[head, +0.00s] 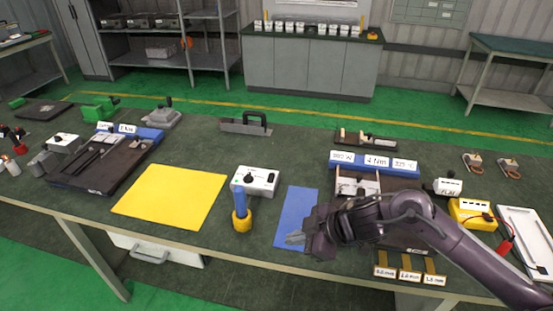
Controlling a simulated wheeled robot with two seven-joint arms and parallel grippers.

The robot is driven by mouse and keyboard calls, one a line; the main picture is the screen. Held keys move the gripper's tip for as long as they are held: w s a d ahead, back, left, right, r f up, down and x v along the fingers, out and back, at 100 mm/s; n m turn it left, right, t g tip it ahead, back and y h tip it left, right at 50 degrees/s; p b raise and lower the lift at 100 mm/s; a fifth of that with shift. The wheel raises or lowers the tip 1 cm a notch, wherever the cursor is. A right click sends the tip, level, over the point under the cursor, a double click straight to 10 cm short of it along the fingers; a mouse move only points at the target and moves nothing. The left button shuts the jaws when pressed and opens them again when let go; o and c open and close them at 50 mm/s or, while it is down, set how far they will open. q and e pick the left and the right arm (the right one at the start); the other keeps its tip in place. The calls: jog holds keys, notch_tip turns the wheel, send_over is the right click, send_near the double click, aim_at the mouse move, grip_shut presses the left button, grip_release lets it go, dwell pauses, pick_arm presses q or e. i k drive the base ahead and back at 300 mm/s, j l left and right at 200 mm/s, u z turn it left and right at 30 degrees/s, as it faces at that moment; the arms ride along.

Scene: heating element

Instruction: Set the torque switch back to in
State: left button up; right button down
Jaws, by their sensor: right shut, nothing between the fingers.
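A white box (262,181) with black knobs on its top stands in the middle of the table; it may carry the torque switch, but its markings are too small to read. A blue-handled tool with a yellow base (241,212) stands upright just in front of it and hides part of it. My right gripper (294,239) is shut and empty, over the near part of the blue mat (297,205), to the right of the tool and apart from the white box. My left gripper is not in view.
A yellow mat (172,190) lies left of the box. A fixture with a blue label block (345,161) reading "2 Nm" stands behind my right arm, which partly hides it. A yellow box (470,212) with a red probe is at right. A black-handled tool (246,123) lies behind.

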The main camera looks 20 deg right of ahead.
aim_at(271, 177)
jog(key=i+l, duration=0.35)
jog(key=i, duration=0.15)
jog(key=i+l, duration=0.3)
jog(key=i, duration=0.2)
